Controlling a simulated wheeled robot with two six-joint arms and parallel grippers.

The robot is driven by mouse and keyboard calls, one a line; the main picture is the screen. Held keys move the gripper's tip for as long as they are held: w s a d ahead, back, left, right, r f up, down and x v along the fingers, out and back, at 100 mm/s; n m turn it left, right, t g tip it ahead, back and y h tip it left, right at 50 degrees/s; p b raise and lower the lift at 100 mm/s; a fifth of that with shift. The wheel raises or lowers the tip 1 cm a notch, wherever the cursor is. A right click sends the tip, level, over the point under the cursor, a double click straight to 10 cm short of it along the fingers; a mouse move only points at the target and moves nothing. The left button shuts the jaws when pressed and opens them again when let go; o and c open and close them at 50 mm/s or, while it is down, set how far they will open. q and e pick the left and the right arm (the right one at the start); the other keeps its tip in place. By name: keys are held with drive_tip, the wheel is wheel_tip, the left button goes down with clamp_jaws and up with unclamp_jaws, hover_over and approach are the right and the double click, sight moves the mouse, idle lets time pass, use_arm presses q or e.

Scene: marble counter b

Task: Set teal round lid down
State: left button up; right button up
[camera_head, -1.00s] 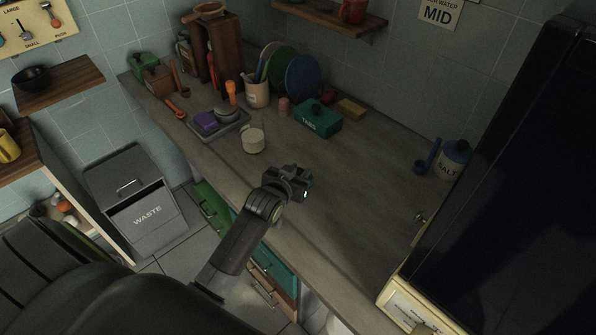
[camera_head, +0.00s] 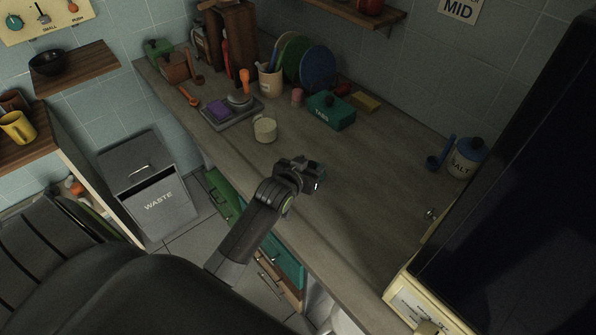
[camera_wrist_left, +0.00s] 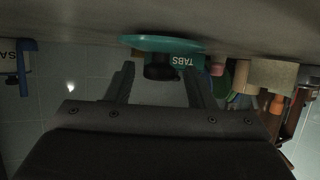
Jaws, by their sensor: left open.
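The teal round lid (camera_wrist_left: 165,43) shows in the left wrist view, which is upside down. It lies flat against the counter, with a dark knob (camera_wrist_left: 158,69) that appears to be its own. My left gripper shows in that view (camera_wrist_left: 163,82) with its fingers apart, one on each side of the knob and clear of it. In the head view my left gripper (camera_head: 314,178) is low over the counter's front part; I cannot make the lid out there, probably because the gripper hides it. My right gripper is out of view.
A salt jar (camera_head: 467,158) and blue scoop (camera_head: 440,152) stand to the right. The counter (camera_head: 385,165) between is mostly clear. A dark tall unit borders the right.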

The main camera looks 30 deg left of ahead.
use_arm(q)
drive_tip(key=v, duration=1.2)
drive_tip(key=shift+r, duration=0.25)
drive_tip(key=shift+a, duration=0.1)
